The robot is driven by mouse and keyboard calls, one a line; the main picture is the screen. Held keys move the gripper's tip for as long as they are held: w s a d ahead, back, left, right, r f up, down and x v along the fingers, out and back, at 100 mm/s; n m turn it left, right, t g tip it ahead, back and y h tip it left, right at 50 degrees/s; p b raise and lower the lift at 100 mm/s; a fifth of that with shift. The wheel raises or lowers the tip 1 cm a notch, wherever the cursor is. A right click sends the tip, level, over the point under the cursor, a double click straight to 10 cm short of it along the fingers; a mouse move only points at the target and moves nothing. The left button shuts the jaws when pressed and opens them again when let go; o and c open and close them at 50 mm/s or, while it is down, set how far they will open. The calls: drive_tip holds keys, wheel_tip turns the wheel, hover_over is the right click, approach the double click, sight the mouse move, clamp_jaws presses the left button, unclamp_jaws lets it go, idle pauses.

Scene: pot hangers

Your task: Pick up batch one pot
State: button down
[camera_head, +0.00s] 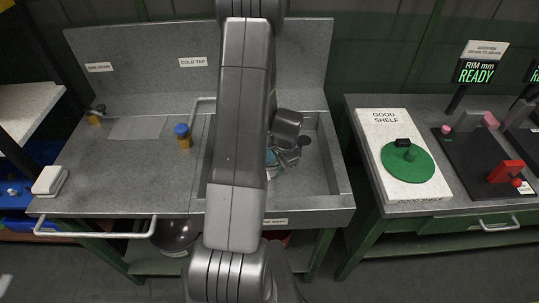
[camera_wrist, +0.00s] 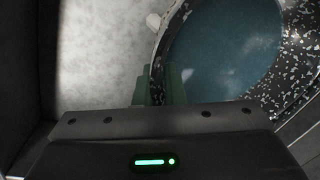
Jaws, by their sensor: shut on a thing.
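The pot has a black-and-white speckled wall and a blue inside (camera_wrist: 225,50), filling the upper right of the wrist view. In the head view a bit of it (camera_head: 271,158) shows in the sink, mostly hidden behind my arm and gripper. My gripper (camera_wrist: 159,82) has green fingers and is shut on the pot's rim at its near left side. In the head view my gripper (camera_head: 288,157) is low in the sink; its fingertips are hard to make out. Whether the pot touches the sink floor cannot be told.
The sink's right rim (camera_head: 336,155) stands close beside my wrist. To the right, a bench holds a white good shelf (camera_head: 376,133) with a green disc (camera_head: 408,161) and a dark gauge plate (camera_head: 468,160).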

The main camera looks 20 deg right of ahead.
drive_tip(key=shift+w+r, duration=0.15)
drive_tip(key=shift+r, duration=0.05)
idle(0.3)
drive_tip(key=shift+r, duration=0.6)
wheel_tip(320, 180, up, 8)
drive_tip(key=shift+d+r+b, duration=0.1)
drive_tip(key=shift+r+b, duration=0.05)
drive_tip(key=shift+b, duration=0.35)
drive_tip(key=s+d+r+p, duration=0.4)
drive_tip(key=s+d+r, duration=0.3)
drive_tip(key=s, duration=0.1)
drive_tip(key=shift+r, duration=0.35)
drive_tip(key=shift+w, duration=0.1)
wheel_tip(320, 180, down, 2)
drive_tip(key=shift+d+f+g+h+b, duration=0.1)
drive_tip(key=shift+g+h+b, duration=0.45)
drive_tip(key=shift+b, duration=0.35)
